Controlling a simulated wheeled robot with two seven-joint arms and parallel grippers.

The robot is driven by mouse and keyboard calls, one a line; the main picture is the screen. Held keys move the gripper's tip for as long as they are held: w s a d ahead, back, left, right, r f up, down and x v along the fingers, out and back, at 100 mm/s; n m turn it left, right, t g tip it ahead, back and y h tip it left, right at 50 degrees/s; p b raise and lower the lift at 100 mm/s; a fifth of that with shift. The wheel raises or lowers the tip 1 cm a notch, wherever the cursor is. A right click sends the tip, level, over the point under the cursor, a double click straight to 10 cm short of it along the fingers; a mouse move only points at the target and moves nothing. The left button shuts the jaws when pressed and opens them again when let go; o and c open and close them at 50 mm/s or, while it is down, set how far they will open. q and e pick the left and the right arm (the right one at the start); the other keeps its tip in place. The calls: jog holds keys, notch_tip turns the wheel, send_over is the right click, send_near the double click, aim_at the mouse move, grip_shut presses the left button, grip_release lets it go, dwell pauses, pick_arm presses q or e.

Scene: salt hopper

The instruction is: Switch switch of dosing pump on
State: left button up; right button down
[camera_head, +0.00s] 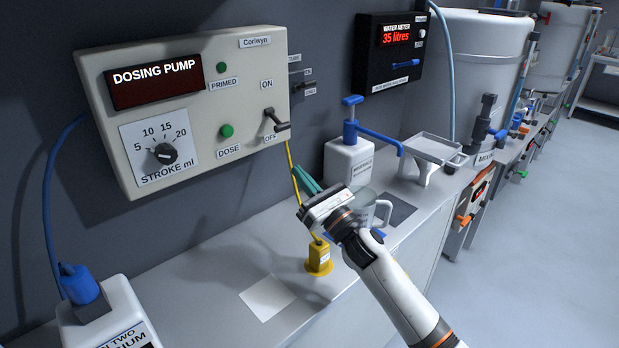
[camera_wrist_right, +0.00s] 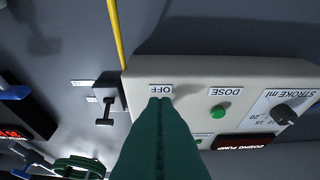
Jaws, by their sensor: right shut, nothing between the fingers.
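The dosing pump (camera_head: 205,70) is a beige wall box at the upper left, with a dark display. Its switch (camera_head: 277,121) is a dark lever near the right edge, between the ON and OFF labels, with its tip tilted down toward OFF. My right gripper (camera_head: 304,180) has teal fingers, shut and empty, below and right of the switch and apart from it in the head view. In the wrist view the pump (camera_wrist_right: 190,75) appears upside down, and the fingertips (camera_wrist_right: 160,100) overlap the area beside the OFF label, mostly hiding the switch. My left gripper is not in view.
A yellow cable runs down from the pump to a yellow fitting (camera_head: 318,257) on the counter. A white dispenser with a blue pump (camera_head: 349,160) stands behind my gripper. A black water meter (camera_head: 388,50) reads 35 litres. A blue-capped container (camera_head: 100,310) stands at front left.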

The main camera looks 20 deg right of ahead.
aim_at(282, 127)
jog(key=p+x, duration=0.1)
jog(key=x, duration=0.5)
jog(key=shift+r+p, duration=0.2)
jog(key=shift+p, duration=0.1)
jog(key=r, duration=0.1)
jog(key=r+p, duration=0.1)
jog(key=s+r+p, duration=0.1)
jog(key=shift+s+d+r, duration=0.1)
jog(key=shift+d+r, duration=0.05)
jog(key=shift+d, duration=0.1)
